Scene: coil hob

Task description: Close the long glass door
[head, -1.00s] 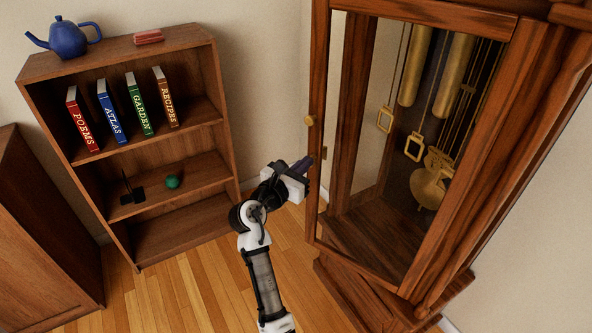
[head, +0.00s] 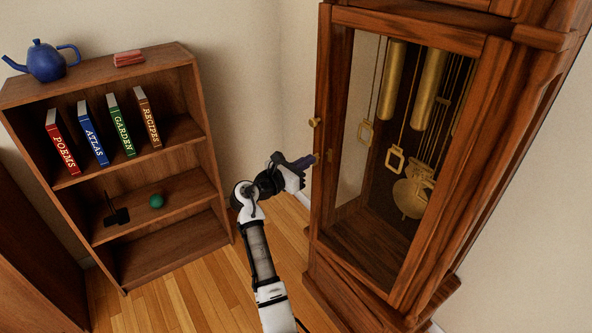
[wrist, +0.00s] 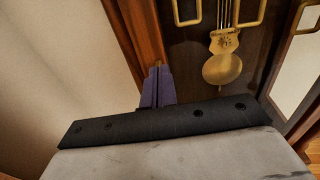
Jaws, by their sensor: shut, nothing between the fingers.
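The long glass door (head: 388,291) of the wooden clock case has a dark wooden frame and a small brass knob (head: 314,123) on its left side. It sits nearly or fully flush with the case; I cannot tell if a thin gap is left. My gripper (head: 315,158) is shut and empty, its purple fingertips at the left stile of the door, just below the knob. In the wrist view the fingertips (wrist: 158,72) point at the wooden frame, with the brass pendulum (wrist: 222,68) to their right. Whether they touch the wood is unclear.
A bookcase (head: 190,120) stands left, with a blue teapot (head: 46,62) on top and several upright books inside. A green ball (head: 156,201) lies on a lower shelf. Another wooden cabinet (head: 25,270) is at far left. Wooden floor (head: 180,300) is free in front.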

